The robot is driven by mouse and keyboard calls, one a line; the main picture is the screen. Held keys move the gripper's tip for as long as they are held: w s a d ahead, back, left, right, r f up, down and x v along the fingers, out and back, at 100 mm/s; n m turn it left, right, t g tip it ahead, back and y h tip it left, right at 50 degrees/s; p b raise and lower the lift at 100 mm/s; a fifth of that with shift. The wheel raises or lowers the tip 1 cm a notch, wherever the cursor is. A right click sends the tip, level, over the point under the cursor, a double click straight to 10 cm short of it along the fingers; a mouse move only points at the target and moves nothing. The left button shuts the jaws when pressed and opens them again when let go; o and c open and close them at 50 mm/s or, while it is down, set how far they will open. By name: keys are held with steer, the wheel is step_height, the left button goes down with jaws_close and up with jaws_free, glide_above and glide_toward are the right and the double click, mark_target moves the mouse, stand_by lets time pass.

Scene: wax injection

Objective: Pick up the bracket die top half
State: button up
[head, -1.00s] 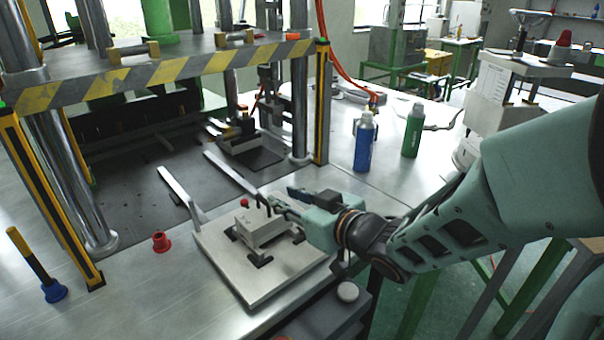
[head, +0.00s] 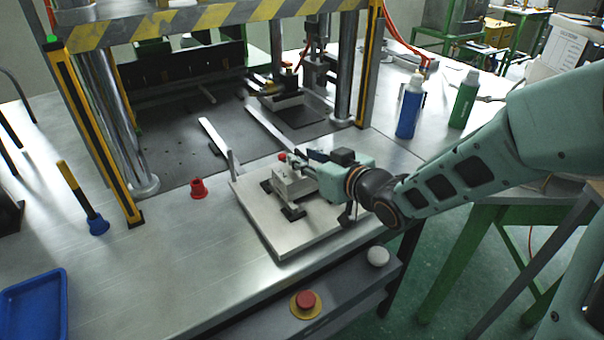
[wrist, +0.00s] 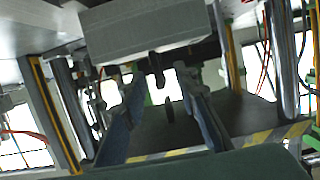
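The bracket die top half appears to be the upper part of the pale grey metal block (head: 293,184) on the light plate (head: 285,232) at the bench edge; I cannot make out its seam. In the wrist view, the grey block (wrist: 145,32) fills the upper middle, with a dark handle-like piece (wrist: 157,66) beside it. My gripper (head: 300,162) reaches in from the right, level with the top of the block. In the wrist view, my gripper (wrist: 157,95) has its two fingers apart, with the dark piece showing between them. Contact is unclear.
The press frame (head: 175,22) with striped beam and posts stands behind. A red cup-like piece (head: 198,188) stands left of the plate. Blue (head: 409,108) and green (head: 463,100) bottles stand back right. A red button (head: 306,300) is in front. A blue tray (head: 35,305) lies left.

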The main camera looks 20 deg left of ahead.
steer(key=shift+x, duration=1.05)
steer(key=shift+s, duration=0.1)
jaws_close()
steer(key=shift+r, duration=0.15)
